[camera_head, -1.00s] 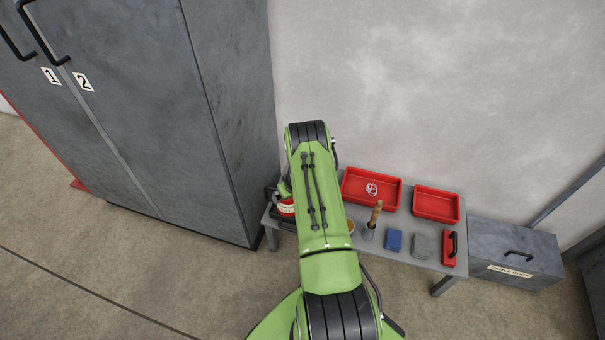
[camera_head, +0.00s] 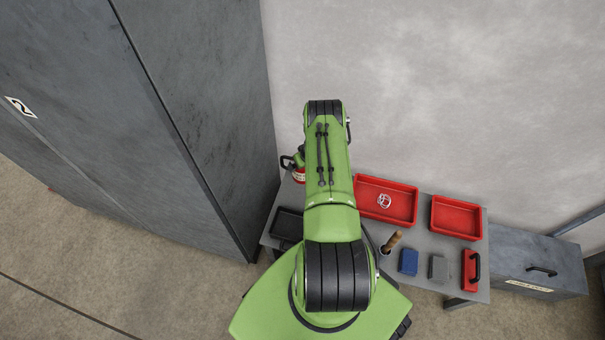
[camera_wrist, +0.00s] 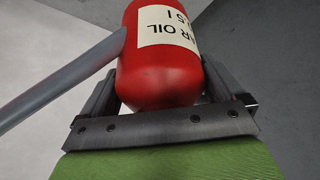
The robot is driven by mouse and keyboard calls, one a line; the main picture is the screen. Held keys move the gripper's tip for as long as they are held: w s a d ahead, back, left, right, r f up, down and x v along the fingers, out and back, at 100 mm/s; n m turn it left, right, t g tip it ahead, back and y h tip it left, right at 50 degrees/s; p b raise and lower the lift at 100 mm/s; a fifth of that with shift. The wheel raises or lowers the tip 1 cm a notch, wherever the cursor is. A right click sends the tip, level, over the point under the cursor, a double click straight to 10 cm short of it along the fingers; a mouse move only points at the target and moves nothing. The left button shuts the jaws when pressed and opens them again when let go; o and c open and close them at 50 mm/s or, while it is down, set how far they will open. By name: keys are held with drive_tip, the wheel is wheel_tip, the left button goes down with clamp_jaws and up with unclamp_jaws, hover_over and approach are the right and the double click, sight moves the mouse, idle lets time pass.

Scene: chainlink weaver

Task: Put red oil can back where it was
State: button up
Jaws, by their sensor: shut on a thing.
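The red oil can (camera_wrist: 160,75) has a white label with black lettering and a grey spout at its left in the wrist view. My gripper (camera_wrist: 163,105) is shut on the can, with a finger at either side of its body. In the head view, part of the red can (camera_head: 299,175) shows just left of my green arm, over the back left of the table. I cannot tell whether the can touches the table.
A black tray (camera_head: 287,224) lies at the table's left end. Two red trays (camera_head: 385,214) (camera_head: 456,232) stand at the back. A brush in a cup (camera_head: 391,243), a blue block (camera_head: 408,262), a grey block (camera_head: 438,268) and a red case (camera_head: 470,270) line the front. A grey cabinet (camera_head: 200,110) rises close on the left.

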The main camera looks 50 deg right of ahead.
wheel_tip(320, 180, down, 7)
drive_tip(key=shift+r+b, duration=0.1)
drive_tip(key=shift+b, duration=1.15)
drive_tip(key=shift+c, duration=0.9)
drive_tip(key=o, duration=1.3)
drive_tip(key=shift+o, duration=0.2)
drive_tip(key=p+v, duration=0.5)
drive_tip(key=v, duration=0.7)
drive_tip(key=shift+p, duration=0.35)
drive_tip(key=shift+r, duration=0.1)
